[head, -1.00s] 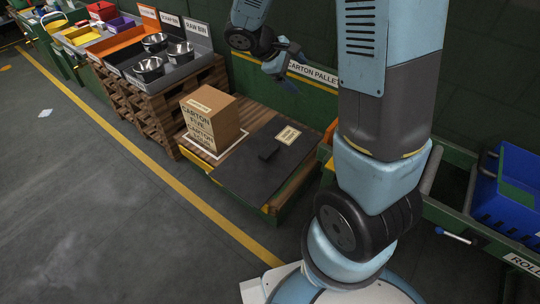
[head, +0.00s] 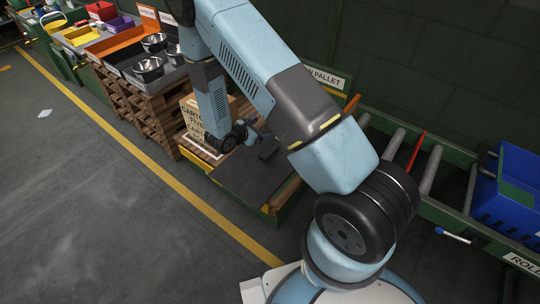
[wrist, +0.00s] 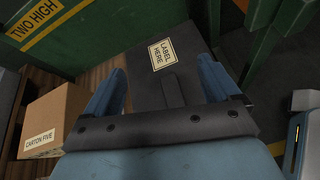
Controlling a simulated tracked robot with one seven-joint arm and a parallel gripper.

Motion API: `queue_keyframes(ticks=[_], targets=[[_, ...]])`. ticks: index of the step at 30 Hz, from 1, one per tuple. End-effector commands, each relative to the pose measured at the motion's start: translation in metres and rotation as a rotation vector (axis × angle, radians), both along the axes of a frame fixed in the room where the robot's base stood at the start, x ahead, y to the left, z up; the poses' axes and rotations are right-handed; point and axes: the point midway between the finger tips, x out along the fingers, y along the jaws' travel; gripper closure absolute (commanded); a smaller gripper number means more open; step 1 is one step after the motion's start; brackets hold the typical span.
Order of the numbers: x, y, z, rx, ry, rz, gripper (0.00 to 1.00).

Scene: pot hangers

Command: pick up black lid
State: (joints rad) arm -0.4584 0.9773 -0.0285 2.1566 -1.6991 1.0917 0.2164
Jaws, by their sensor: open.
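The black lid (head: 245,180) lies flat on the pallet, beside the carton. Its far part is hidden by my arm in the head view. In the wrist view the lid (wrist: 192,62) shows ahead of my gripper, with a cream label and a raised dark handle block (wrist: 172,92). My gripper (wrist: 160,85) is open and empty. Its two blue fingers appear on either side of the handle block in the wrist view. I cannot tell how high they are above it. In the head view my gripper (head: 258,138) is over the far part of the lid, partly hidden.
A cardboard carton (head: 192,120) stands on the pallet left of the lid, and it also shows in the wrist view (wrist: 50,120). Metal bowls (head: 150,69) sit in bins behind. A roller conveyor (head: 432,170) with a blue crate (head: 518,185) is at right.

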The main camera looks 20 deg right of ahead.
Motion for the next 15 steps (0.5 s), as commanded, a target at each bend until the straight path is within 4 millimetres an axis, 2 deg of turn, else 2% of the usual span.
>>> queue_keyframes(ticks=[1, 6, 10, 15], targets=[[-0.003, 0.005, -0.021, -0.017, 0.028, 0.045, 0.11], [-0.012, 0.021, -0.08, -0.061, 0.101, 0.193, 0.11], [-0.02, 0.03, -0.115, -0.08, 0.144, 0.281, 0.11], [-0.027, 0.035, -0.139, -0.09, 0.175, 0.341, 0.11]])
